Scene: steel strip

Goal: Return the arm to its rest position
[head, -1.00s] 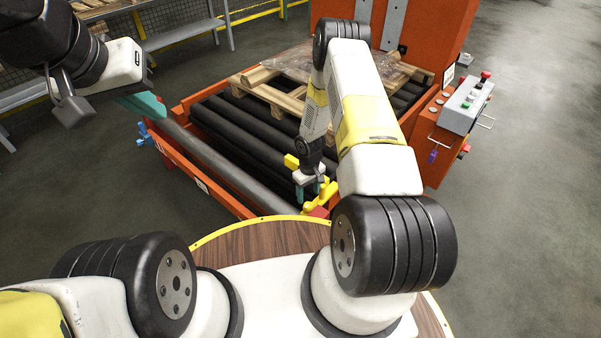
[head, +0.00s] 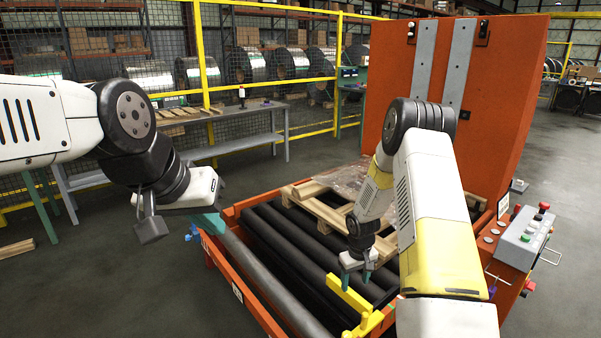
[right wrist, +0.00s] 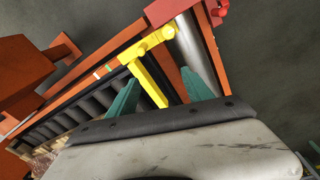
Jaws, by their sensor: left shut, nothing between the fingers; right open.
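My left gripper (head: 207,222) is shut and empty, with its teal fingertips over the left end of the orange roller frame. My right gripper (head: 356,280) points down near the frame's front edge, beside a yellow bracket (head: 350,296). In the right wrist view its two teal fingers (right wrist: 162,93) are apart, with the yellow bracket (right wrist: 150,62) showing in the space between them. I cannot tell whether they touch it.
The orange machine has black rollers (head: 268,248) with a wooden pallet (head: 325,212) and clear film on them. A control box (head: 527,238) stands on the right. A grey bench (head: 235,143) and yellow fence are behind. Floor at the left is mostly clear.

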